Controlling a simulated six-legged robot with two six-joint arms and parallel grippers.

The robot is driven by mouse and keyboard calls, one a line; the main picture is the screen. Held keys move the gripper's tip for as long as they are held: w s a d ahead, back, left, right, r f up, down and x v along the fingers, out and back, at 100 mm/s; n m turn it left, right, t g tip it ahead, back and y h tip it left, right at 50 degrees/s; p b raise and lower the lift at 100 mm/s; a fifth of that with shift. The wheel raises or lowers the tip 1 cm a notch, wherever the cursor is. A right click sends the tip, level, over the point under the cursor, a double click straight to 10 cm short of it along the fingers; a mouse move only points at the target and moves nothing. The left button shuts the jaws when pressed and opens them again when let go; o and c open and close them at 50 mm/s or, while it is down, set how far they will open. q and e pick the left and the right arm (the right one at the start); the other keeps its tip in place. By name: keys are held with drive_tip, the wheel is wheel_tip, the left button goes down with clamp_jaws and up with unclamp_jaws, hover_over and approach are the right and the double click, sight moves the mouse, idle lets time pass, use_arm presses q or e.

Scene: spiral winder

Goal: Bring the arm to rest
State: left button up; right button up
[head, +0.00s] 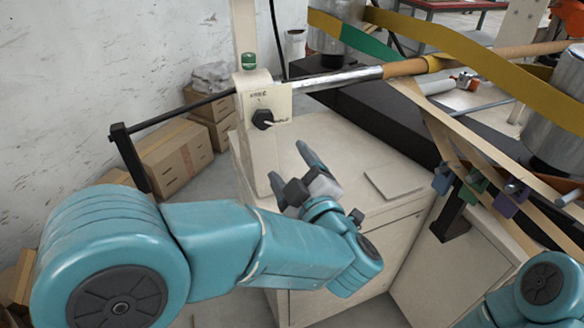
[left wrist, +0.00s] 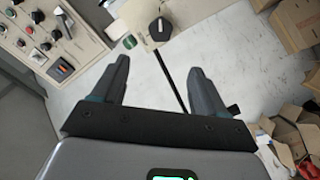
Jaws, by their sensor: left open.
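My left arm comes in from the left in the head view and reaches across in front of the beige cabinet (head: 375,155). My left gripper (head: 288,168) is open and empty, in front of the cabinet and a little below the post with the black selector knob (head: 263,119). In the left wrist view the two fingers of the left gripper (left wrist: 159,80) stand wide apart with nothing between them. The knob also shows beyond the fingers in the left wrist view (left wrist: 160,29). Part of my right arm shows at the lower right of the head view; its gripper is out of view.
A black crank bar (head: 180,116) sticks out left of the post. Cardboard boxes (head: 176,157) stand by the wall. A control panel with several buttons (left wrist: 45,40) is at the left in the left wrist view. Yellow belts (head: 470,55) and rollers fill the right.

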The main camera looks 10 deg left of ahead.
idle(0.3)
use_arm(q)
drive_tip(key=w+a+f+m+g+y+p, duration=0.1)
drive_tip(key=w+a+f+m+g+p, duration=0.2)
drive_tip(key=a+f, duration=1.2)
drive_tip(key=s+a+f+m+g+h, duration=0.1)
drive_tip(key=s+f+m+g+h, duration=0.25)
drive_tip(key=f, duration=0.95)
drive_tip(key=s+d+f+m+g+h+p, duration=0.1)
drive_tip(key=s+d+f+m+g+h, duration=0.15)
drive_tip(key=s+d+f+h, duration=0.4)
drive_tip(key=s+d+f+m+g+h, duration=0.2)
drive_tip(key=s+d, duration=0.1)
drive_tip(key=s, duration=0.5)
drive_tip(key=s+d+f+m+g+h, duration=0.3)
drive_tip(key=s+d, duration=0.1)
drive_tip(key=s, duration=0.4)
drive_tip(key=shift+d+g, duration=0.2)
drive_tip(key=shift+g, duration=0.1)
